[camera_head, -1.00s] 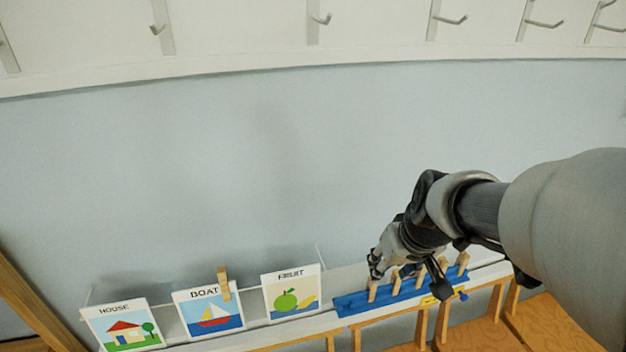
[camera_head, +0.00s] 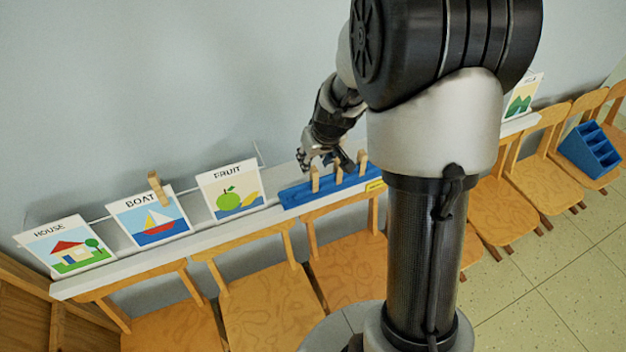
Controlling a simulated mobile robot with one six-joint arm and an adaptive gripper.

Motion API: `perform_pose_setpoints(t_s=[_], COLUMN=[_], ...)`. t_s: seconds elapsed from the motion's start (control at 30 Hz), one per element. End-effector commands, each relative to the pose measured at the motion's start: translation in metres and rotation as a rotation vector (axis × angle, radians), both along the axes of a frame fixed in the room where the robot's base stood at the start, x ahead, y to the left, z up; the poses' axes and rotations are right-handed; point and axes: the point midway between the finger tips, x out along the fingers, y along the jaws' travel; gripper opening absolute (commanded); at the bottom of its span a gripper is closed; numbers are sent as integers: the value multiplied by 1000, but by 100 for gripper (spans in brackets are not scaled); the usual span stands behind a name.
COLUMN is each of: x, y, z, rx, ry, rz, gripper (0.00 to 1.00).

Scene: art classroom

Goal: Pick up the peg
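Several wooden pegs stand upright along a blue holder (camera_head: 291,197) on the white ledge. The leftmost of these pegs (camera_head: 315,180) shows clearly, and another peg (camera_head: 362,161) stands at the right by my arm. A further wooden peg (camera_head: 157,188) is clipped on the top edge of the BOAT card (camera_head: 140,218). My gripper (camera_head: 306,160) is just above and behind the left part of the holder. It is small and dark here, and whether its fingers are apart or hold anything cannot be made out. My arm hides the right part of the holder.
The HOUSE card (camera_head: 68,246) and FRUIT card (camera_head: 230,192) stand on the white ledge (camera_head: 190,252). Wooden chairs (camera_head: 262,290) line its front. A blue compartment box (camera_head: 590,150) sits on a chair at the right. Tiled floor is open at lower right.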

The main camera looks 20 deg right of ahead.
Motion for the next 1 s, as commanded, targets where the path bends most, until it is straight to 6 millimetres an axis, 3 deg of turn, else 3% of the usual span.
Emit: perform_pose_setpoints(t_s=[0.27, 0.53, 0.8, 1.0], x=[3, 13, 15, 14], y=[-1, -4, -4, -4], z=[-18, -56, -58, -57], rx=[0, 0, 0, 0], ry=[1, 1, 0, 0], rz=[1, 1, 1, 1], gripper=[38, 38, 38, 24])
